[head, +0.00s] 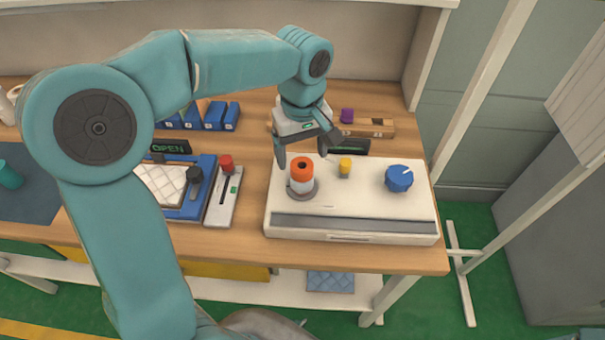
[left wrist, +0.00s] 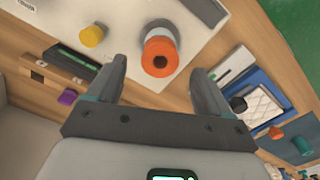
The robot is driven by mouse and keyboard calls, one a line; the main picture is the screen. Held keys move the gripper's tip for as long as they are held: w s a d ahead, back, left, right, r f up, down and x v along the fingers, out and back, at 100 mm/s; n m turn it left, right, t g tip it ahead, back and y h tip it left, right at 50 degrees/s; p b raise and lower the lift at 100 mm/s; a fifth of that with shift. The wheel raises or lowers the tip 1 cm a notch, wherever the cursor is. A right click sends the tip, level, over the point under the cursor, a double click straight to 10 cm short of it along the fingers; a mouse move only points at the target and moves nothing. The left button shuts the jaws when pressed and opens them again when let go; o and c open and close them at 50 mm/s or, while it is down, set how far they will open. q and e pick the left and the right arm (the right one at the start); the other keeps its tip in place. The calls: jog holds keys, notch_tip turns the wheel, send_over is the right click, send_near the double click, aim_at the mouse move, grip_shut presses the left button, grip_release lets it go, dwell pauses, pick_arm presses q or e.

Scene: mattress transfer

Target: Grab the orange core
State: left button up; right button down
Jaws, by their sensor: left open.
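The orange core (head: 301,175) is a white cylinder with an orange top that has a dark hole. It stands upright in a grey ring on the white machine (head: 350,205), toward its left side. My left gripper (head: 307,150) is open and empty, just behind and above the core. In the left wrist view the core (left wrist: 159,55) lies ahead of and between the two open fingers (left wrist: 155,85), apart from them. My right gripper is not in view.
On the white machine are a yellow knob (head: 345,167) and a blue dial (head: 399,178). A slider with a red knob (head: 226,164) and a blue tray with a quilted white pad (head: 160,183) lie left. A purple piece (head: 347,115) and blue boxes (head: 214,115) stand behind.

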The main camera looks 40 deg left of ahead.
aim_at(301, 172)
pick_arm(q)
jog(key=shift+w+d+f, duration=0.1)
jog(key=shift+d+f, duration=0.05)
jog(key=shift+f, duration=0.4)
jog(key=shift+d+f, duration=0.1)
jog(key=shift+f, duration=0.45)
jog(key=f, duration=0.4)
jog(key=shift+s+a+f, duration=0.2)
jog(key=shift+a, duration=0.1)
jog(key=shift+w+f, duration=0.15)
jog(key=shift+f, duration=0.35)
jog(key=c, duration=1.1)
jog(key=shift+r, duration=0.1)
jog(key=shift+c, duration=0.6)
